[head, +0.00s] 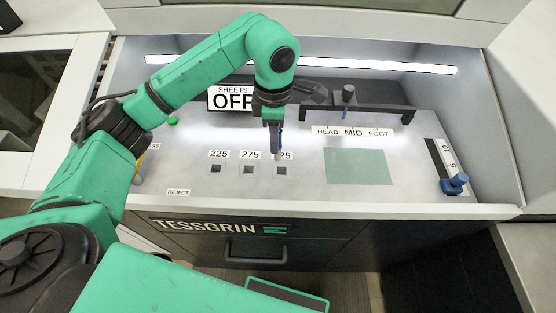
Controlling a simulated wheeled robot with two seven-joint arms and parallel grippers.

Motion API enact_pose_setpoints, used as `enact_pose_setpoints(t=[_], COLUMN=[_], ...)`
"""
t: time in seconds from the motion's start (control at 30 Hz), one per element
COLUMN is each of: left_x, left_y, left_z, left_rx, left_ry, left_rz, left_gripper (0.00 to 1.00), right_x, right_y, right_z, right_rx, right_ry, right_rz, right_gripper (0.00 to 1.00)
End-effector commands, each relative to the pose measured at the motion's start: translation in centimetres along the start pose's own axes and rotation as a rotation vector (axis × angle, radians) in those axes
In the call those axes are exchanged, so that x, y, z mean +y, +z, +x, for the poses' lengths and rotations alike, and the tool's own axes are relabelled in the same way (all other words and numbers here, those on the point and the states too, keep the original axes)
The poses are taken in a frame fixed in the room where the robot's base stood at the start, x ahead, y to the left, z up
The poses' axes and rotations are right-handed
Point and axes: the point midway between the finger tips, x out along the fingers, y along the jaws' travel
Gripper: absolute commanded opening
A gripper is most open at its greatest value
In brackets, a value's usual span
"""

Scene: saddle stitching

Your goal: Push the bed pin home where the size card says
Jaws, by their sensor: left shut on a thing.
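My left gripper (274,128) reaches down from above over the white bed, shut on a thin pin (279,156), of which only a short pale lower part shows. The pin is just above or beside the rightmost of three square dark holes (282,171); I cannot tell if it touches the bed. The labels read 225 (218,154), 275 (250,155) and one ending in 25 (287,156), its first digit hidden by the pin. I cannot make out a size card. My right gripper is not in view.
A SHEETS OFF sign (230,92) stands behind. A HEAD MID FOOT strip (352,132), a green pad (358,167) and a dark bridge (385,112) are to the right. A blue knob (455,183) sits by a scale. A green button (173,121) is at left.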

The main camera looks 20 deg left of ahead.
Motion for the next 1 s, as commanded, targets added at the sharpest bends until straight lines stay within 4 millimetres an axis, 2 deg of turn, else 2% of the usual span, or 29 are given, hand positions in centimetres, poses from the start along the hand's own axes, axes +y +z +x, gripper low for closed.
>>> enact_pose_setpoints(t=[0.03,0.13,0.27,0.4,0.5,0.67,0.7,0.77,0.8,1.0], left_x=[-0.2,-0.1,-0.1,-0.2,-0.2,-0.2,-0.2,-0.2,-0.2,-0.1], left_y=[0.0,0.0,0.0,0.0,0.0,-0.1,-0.1,-0.1,-0.1,0.0], left_z=[0.9,3.2,4.9,7.5,9.2,9.6,9.7,9.6,9.6,9.3], left_rx=[0.001,0.0,0.0,0.002,0.004,0.006,0.007,0.006,0.005,0.002], left_ry=[-0.006,-0.002,-0.001,-0.005,-0.005,-0.004,-0.005,-0.004,-0.003,-0.001], left_rz=[0.001,0.003,0.001,0.002,0.002,0.003,0.003,0.003,0.003,0.002], left_gripper=[0.0,0.0,0.0,0.0,0.0,0.0,0.31,0.54,0.57,0.57], right_x=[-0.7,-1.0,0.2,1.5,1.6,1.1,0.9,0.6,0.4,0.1], right_y=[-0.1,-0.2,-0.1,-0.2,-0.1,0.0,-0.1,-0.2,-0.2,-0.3], right_z=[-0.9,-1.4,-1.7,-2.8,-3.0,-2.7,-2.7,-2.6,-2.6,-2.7], right_rx=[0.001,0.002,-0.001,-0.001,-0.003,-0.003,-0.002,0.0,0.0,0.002], right_ry=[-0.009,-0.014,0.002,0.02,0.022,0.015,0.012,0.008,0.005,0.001], right_rz=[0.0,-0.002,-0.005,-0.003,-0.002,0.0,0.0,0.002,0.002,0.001], right_gripper=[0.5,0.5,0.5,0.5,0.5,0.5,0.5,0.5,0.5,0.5])
